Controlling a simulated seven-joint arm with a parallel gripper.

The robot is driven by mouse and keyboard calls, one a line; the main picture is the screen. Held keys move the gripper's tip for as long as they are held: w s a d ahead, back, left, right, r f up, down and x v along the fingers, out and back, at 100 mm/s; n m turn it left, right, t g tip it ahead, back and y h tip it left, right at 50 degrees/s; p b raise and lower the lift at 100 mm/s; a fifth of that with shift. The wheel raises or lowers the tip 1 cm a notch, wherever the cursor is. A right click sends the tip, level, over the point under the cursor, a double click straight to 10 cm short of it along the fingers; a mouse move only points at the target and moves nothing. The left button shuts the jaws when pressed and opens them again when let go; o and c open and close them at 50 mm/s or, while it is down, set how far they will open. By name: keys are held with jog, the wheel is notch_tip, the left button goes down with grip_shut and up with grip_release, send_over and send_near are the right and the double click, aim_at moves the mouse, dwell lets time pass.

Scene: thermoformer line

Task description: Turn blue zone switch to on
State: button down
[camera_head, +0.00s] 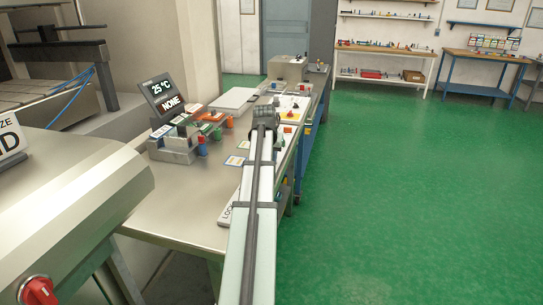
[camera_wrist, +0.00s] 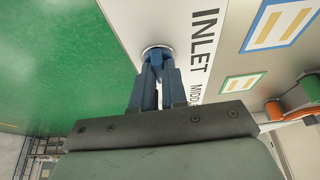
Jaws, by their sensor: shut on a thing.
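In the wrist view my gripper (camera_wrist: 157,72) has dark blue fingers that are shut on a small blue piece standing in a round silver ring, which looks like the blue zone switch (camera_wrist: 155,52). The fingers cover most of it, so I cannot read which way it is turned. In the head view my gripper (camera_head: 266,110) is seen from behind over the right side of the metal table, and the arm hides the switch. The tilted display (camera_head: 168,97) reads 25 °C and NONE.
Square labels, one framed in blue and yellow (camera_wrist: 277,24) and one in green (camera_wrist: 243,82), lie beside the strip. Small coloured parts and blocks (camera_head: 178,142) crowd the metal table (camera_head: 180,208) left of my arm. A red rotary knob (camera_head: 36,290) is at lower left. Green floor lies right.

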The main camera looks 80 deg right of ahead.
dwell(0.3)
jog(key=c, duration=1.2)
grip_release()
jog(key=shift+o, duration=0.2)
jog(key=v, duration=1.4)
jog(key=shift+d+f, duration=0.1)
jog(key=shift+d, duration=0.1)
